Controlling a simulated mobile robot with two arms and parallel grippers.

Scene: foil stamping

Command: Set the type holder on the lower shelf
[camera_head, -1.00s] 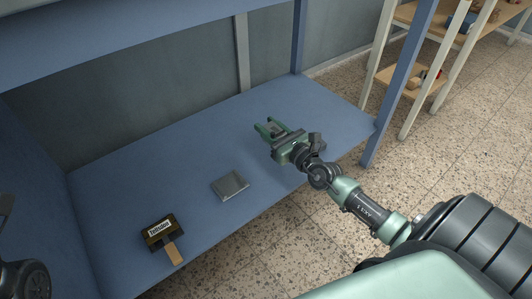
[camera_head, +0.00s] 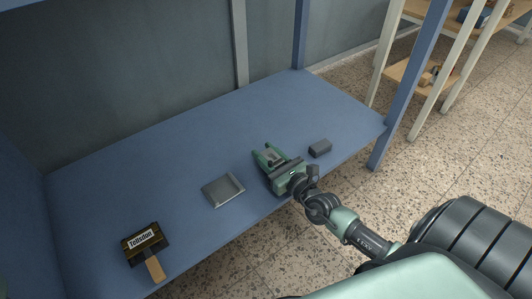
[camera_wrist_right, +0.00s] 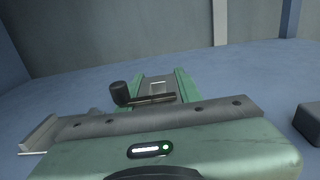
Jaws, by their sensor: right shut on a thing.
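My right gripper (camera_head: 266,156) is low over the blue lower shelf (camera_head: 150,155), its green fingers pointing toward the back. It is shut on a grey metal thing, which I take to be the type holder (camera_wrist_right: 158,87). In the right wrist view the piece sits between the green fingers. A black knob shows just left of it, and I cannot tell whether it belongs to it. The gripper body hides much of the held piece. I cannot tell whether it touches the shelf. My left gripper is not in view.
A flat grey square tray (camera_head: 222,190) lies left of the gripper. A dark block (camera_head: 320,148) lies close on the right. A dark labelled piece with a wooden handle (camera_head: 154,268) lies near the front left. Blue posts (camera_head: 403,90) stand at the shelf's edges; the back is clear.

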